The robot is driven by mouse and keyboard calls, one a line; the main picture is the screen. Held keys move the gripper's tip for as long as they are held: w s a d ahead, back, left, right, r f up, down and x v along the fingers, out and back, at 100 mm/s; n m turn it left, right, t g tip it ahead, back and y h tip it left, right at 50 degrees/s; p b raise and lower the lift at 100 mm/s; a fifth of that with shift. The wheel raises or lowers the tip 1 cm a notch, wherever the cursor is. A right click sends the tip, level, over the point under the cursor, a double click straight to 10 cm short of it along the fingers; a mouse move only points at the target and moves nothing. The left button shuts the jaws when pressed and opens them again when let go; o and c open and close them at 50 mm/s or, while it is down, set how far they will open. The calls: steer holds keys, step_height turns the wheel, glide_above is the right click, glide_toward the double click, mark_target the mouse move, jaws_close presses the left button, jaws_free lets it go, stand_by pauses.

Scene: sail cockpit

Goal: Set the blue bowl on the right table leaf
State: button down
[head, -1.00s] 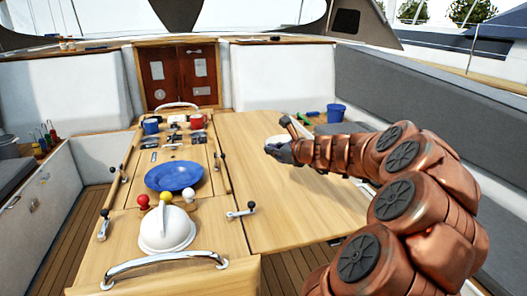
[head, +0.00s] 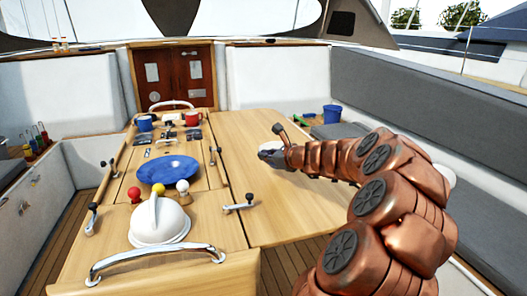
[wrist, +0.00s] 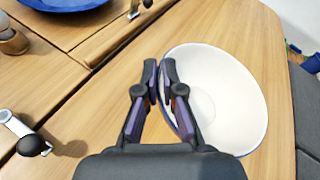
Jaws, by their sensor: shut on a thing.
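My gripper (wrist: 161,95) is shut on the rim of the blue bowl (wrist: 225,95), which is white inside with a blue edge. In the wrist view the bowl is right of the fingers, over the right table leaf (head: 290,205). In the head view only a small pale part of the bowl (head: 270,146) shows by my gripper (head: 280,154). The bowl looks roughly upright and empty. I cannot tell whether its base touches the leaf.
A blue plate (head: 168,169) lies on the middle table section, left of the leaf. Nearby are a blue mug (head: 145,124), a red mug (head: 192,119), a white dome (head: 160,226) and a metal lever (head: 238,206). A blue bucket (head: 331,115) stands beyond the leaf. The leaf around the bowl looks clear.

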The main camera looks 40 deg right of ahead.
mark_target(267, 144)
steer(key=w+d, duration=0.2)
steer(key=w, duration=0.1)
steer(key=w+d+p, duration=0.1)
steer(key=w+d, duration=0.1)
steer(key=d, duration=0.1)
steer(key=w+d+f+p, duration=0.1)
steer(key=w+d, duration=0.1)
steer(key=w, duration=0.1)
steer(key=shift+w+d, duration=0.3)
steer(key=shift+d, duration=0.1)
steer(key=shift+w+d+f+p, duration=0.1)
steer(key=shift+w+f, duration=0.1)
steer(key=shift+f, duration=0.4)
steer(key=shift+w+d+f+p, duration=0.15)
steer(key=shift+f, duration=0.5)
steer(key=shift+w+d+f+p, duration=0.1)
steer(key=shift+w+f, duration=0.1)
steer(key=shift+f, duration=0.4)
steer(key=c, duration=1.3)
jaws_free()
steer(key=b+v, duration=0.1)
steer(key=v, duration=1.1)
steer(key=shift+b, duration=0.4)
steer(key=shift+a, duration=0.1)
